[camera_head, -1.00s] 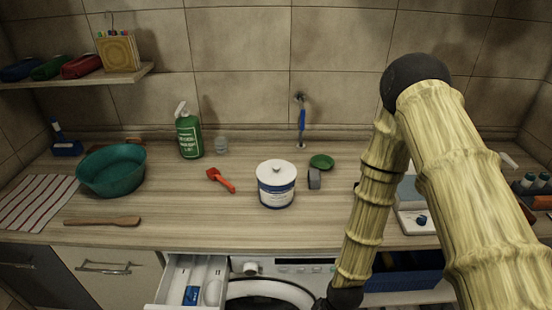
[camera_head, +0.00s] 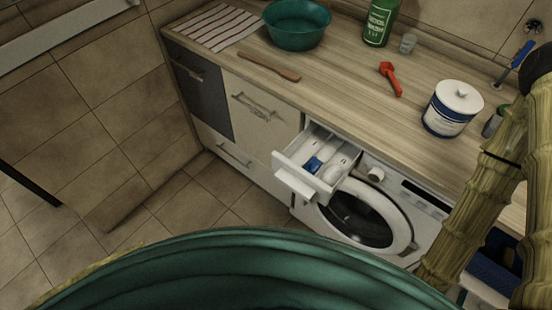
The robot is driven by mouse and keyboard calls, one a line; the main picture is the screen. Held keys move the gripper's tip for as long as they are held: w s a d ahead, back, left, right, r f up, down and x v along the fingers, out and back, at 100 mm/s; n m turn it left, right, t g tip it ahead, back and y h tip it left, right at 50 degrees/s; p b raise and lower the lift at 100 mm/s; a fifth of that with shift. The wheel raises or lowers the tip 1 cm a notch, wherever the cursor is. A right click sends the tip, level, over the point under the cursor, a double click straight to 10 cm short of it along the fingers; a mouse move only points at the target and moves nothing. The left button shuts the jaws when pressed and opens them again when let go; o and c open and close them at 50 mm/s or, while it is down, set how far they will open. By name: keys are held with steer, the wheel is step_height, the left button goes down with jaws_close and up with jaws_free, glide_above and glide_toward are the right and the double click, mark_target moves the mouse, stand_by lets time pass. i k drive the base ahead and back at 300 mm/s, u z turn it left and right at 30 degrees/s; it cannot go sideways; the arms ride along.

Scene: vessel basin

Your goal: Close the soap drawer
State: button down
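The soap drawer (camera_head: 295,180) is pulled out from the upper left of the white washing machine (camera_head: 408,222), below the wooden counter. It is white, with compartments and a blue piece inside, and its front panel faces the room. The washing machine's round door (camera_head: 362,215) is below and right of the drawer. My arm comes down at the right of the head view, right of the machine's front. My gripper is outside the view, so its fingers and its distance from the drawer cannot be seen.
On the counter (camera_head: 345,85) are a teal basin (camera_head: 297,42), a wooden spatula (camera_head: 268,67), a red scoop (camera_head: 390,78), a green bottle (camera_head: 380,22) and a white tub (camera_head: 452,110). Cabinets (camera_head: 255,115) stand left of the drawer. The tiled floor (camera_head: 190,205) before them is clear.

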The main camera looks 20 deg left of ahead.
mark_target(337, 157)
steer(key=z, duration=0.65)
steer(key=k, duration=0.9)
steer(key=u, duration=0.8)
